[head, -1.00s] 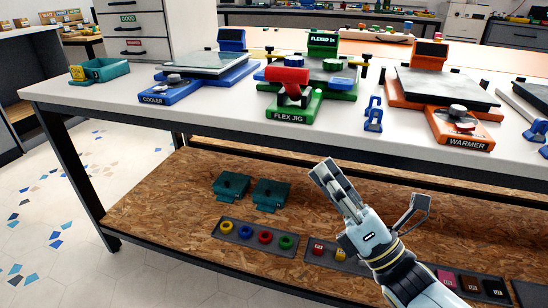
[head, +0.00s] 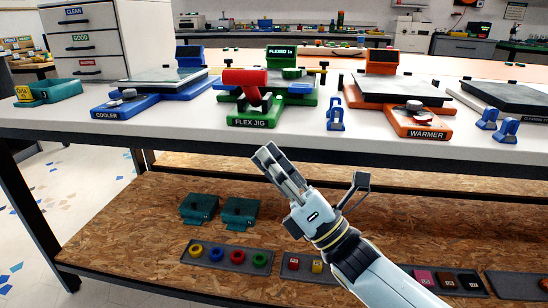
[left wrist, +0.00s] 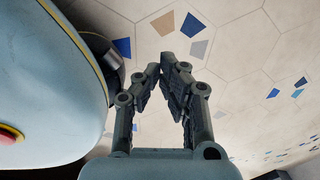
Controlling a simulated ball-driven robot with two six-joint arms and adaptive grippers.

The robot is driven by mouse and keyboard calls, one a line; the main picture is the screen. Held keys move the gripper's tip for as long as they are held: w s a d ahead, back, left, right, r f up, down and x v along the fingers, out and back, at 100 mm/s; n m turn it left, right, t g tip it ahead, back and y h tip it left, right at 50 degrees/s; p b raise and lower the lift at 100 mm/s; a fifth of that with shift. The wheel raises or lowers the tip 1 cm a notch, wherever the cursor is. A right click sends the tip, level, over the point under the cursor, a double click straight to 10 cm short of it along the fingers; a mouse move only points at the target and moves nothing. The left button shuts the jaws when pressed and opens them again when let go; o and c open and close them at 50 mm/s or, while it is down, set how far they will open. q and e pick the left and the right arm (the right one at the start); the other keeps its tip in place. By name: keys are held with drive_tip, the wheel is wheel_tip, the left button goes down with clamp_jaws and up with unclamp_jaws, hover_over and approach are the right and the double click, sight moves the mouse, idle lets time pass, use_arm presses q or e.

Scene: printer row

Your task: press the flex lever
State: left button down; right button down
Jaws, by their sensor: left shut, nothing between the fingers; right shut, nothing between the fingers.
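The green flex jig (head: 250,121) stands on the white bench top, its front label reading FLEX JIG. Its lever has a thick red handle (head: 245,79) facing the bench's front edge. A green screen (head: 281,54) behind it reads FLEXED 1x. My right gripper (head: 268,153) is shut and empty, in front of the bench edge and lower in the picture than the jig, apart from the lever. My left gripper (left wrist: 165,68) shows only in the left wrist view, shut and empty over the tiled floor, with no part of the jig in sight.
The blue cooler (head: 118,109) stands left of the jig, the orange warmer (head: 425,127) right. A small blue stand (head: 335,118) sits between jig and warmer. The bench's front edge (head: 200,135) lies between my right gripper and the jig. A wooden shelf (head: 130,235) below holds teal boxes and trays.

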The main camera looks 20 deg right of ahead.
sight(227, 84)
drive_tip(key=w+r, duration=0.2)
drive_tip(key=w+a+r, duration=0.1)
drive_tip(key=w+r, duration=0.1)
drive_tip(key=r, duration=0.1)
drive_tip(key=w+r, duration=0.2)
drive_tip(key=shift+a+r+p, duration=0.25)
drive_tip(key=shift+r+p, duration=0.05)
drive_tip(key=shift+p, duration=0.1)
use_arm(q)
drive_tip(key=shift+s+d+r, duration=0.15)
drive_tip(key=shift+s+r, duration=0.1)
drive_tip(key=shift+s, duration=0.15)
drive_tip(key=shift+w+r, duration=0.1)
drive_tip(key=shift+w, duration=0.1)
